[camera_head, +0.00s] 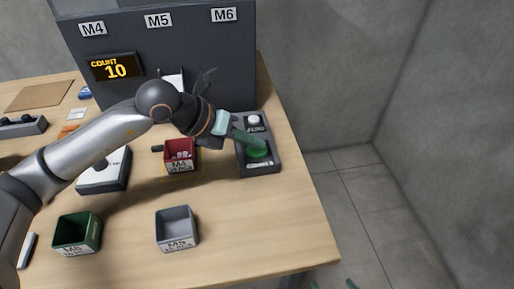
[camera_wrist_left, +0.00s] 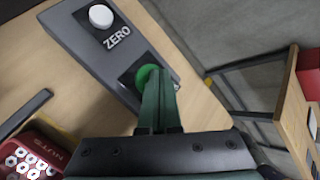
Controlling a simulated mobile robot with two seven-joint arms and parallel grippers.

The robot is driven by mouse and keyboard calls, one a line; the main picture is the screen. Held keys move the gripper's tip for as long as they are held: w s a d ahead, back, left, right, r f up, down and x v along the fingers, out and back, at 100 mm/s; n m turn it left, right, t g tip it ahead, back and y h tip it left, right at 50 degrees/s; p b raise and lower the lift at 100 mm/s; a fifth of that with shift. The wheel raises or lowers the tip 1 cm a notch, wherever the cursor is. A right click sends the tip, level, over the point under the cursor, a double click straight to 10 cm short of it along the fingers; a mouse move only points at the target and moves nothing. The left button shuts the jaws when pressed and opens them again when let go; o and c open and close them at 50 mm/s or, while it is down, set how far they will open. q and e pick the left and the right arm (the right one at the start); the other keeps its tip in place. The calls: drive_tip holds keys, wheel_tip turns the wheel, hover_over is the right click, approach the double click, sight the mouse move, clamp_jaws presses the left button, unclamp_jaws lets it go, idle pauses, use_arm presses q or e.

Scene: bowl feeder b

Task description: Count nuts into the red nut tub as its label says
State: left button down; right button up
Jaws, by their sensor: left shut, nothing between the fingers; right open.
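The red nut tub (camera_head: 181,166) stands under the feeder, its label reading M4 above a smaller line I cannot read. Several pale nuts lie in it; the left wrist view shows the tub's corner (camera_wrist_left: 45,149) with nuts inside. The feeder (camera_head: 180,50) has a display (camera_head: 115,68) reading COUNT 10. A control box (camera_head: 263,127) carries a white ZERO button (camera_wrist_left: 101,16) and a green button (camera_head: 258,150). My left gripper (camera_head: 256,147) is shut and empty, its fingertips at the green button; contact is unclear. My right gripper (camera_head: 334,286) shows only open fingertips at the bottom edge.
A green tub (camera_head: 77,246) and a grey M5 tub (camera_head: 176,243) stand towards the table's front. A pale device (camera_head: 102,181) sits under my left arm. The table's right edge lies just beyond the control box, with open floor beyond.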

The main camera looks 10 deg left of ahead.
sight(252, 151)
use_arm(q)
drive_tip(key=shift+f, duration=0.3)
idle(0.4)
drive_tip(key=shift+r, duration=0.6)
drive_tip(key=shift+r+p, duration=0.3)
drive_tip(key=shift+p, duration=0.1)
drive_tip(key=shift+r, duration=0.1)
drive_tip(key=shift+r+p, duration=1.7)
drive_tip(key=shift+r, duration=0.75)
